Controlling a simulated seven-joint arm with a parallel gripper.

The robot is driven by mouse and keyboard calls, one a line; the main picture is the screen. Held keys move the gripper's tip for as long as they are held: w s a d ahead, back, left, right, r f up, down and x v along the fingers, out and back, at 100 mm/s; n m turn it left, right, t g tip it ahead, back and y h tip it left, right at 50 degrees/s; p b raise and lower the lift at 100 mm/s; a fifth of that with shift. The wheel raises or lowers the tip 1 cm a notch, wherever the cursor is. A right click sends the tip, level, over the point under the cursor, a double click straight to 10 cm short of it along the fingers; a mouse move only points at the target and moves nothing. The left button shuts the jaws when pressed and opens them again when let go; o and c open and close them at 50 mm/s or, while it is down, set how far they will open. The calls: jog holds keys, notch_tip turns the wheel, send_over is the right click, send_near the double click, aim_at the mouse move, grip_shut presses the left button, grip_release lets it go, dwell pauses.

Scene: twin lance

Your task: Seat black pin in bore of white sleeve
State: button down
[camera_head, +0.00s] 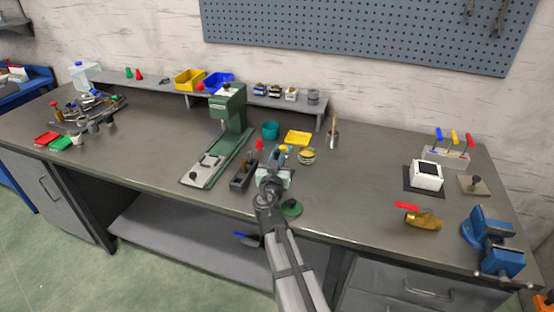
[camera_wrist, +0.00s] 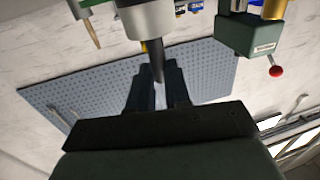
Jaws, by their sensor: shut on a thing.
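In the wrist view, my gripper (camera_wrist: 157,88) is closed around a dark, narrow piece, which looks like the black pin (camera_wrist: 157,62). The pin extends toward a pale cylinder (camera_wrist: 143,18) with a grey end, probably the white sleeve. The pin and cylinder overlap in the picture; I cannot tell whether the tip is inside the bore, touching or apart. In the head view, my gripper (camera_head: 273,178) is over the front middle of the bench, but the pin and sleeve are too small to make out there.
A green block with a red ball knob (camera_wrist: 252,36) stands beside the cylinder. The bench right of centre (camera_head: 360,180) is clear.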

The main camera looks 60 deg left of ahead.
jog(key=shift+f, duration=0.45)
jog(key=c, duration=1.1)
grip_release()
jog(key=shift+r, duration=0.1)
jog(key=shift+r, duration=0.4)
jog(key=v, duration=1.2)
jog(key=shift+r, duration=0.1)
